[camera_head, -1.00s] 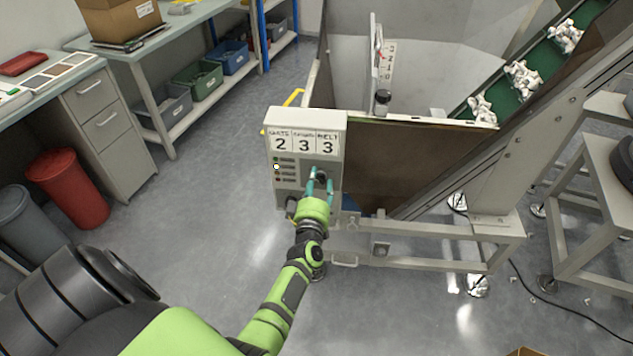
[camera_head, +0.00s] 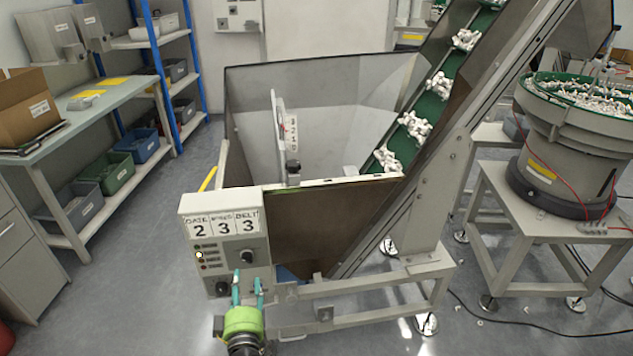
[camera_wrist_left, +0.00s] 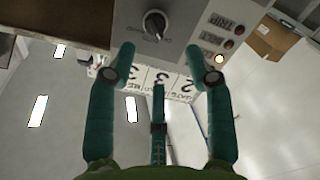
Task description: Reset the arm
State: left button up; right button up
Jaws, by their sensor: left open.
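My left gripper (camera_head: 247,277) is in front of the lower part of the grey control box (camera_head: 221,228), its teal fingers pointing up just below a black knob (camera_head: 247,256). In the left wrist view the left gripper (camera_wrist_left: 160,55) has its fingers spread with nothing between them. The knob (camera_wrist_left: 155,24) shows there beyond the fingertips, apart from them. The box carries cards reading 2, 3 and 3, and one lit lamp (camera_head: 199,255) in a column of small lamps. A second dark knob (camera_head: 222,288) sits lower left on the box. My right gripper is not in view.
A large hopper (camera_head: 300,225) stands behind the box, with a green conveyor (camera_head: 432,105) of white parts rising right. A bowl feeder (camera_head: 575,140) stands on a table at right. A workbench (camera_head: 95,110) and blue shelf are at left. Floor between is clear.

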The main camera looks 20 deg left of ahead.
pick_arm(q)
jog(key=s+d+f+m+g+h, duration=0.2)
jog(key=s+d+f+m+h, duration=0.15)
jog(key=f, duration=0.55)
jog(key=s+d+f+m+g+h, duration=0.25)
jog(key=s+d+f, duration=0.25)
jog(key=f, duration=0.3)
jog(key=s+d+f+m+g+h, duration=0.15)
jog(key=s+d+f+m, duration=0.25)
jog(key=f, duration=0.5)
jog(key=s+f+m+g, duration=0.2)
jog(key=s+f+g, duration=0.1)
jog(key=s, duration=0.7)
jog(key=s+a+f+m+g, duration=0.1)
jog(key=s+f+m+g, duration=0.2)
jog(key=s+f, duration=0.3)
jog(key=s+a+f+m+g, duration=0.1)
jog(key=s+f, duration=0.3)
jog(key=s, duration=0.9)
jog(key=shift+s+f+m+g+h, duration=0.25)
jog(key=shift+s+m+g+h, duration=0.2)
jog(key=shift+m+g, duration=0.35)
jog(key=shift+w, duration=0.1)
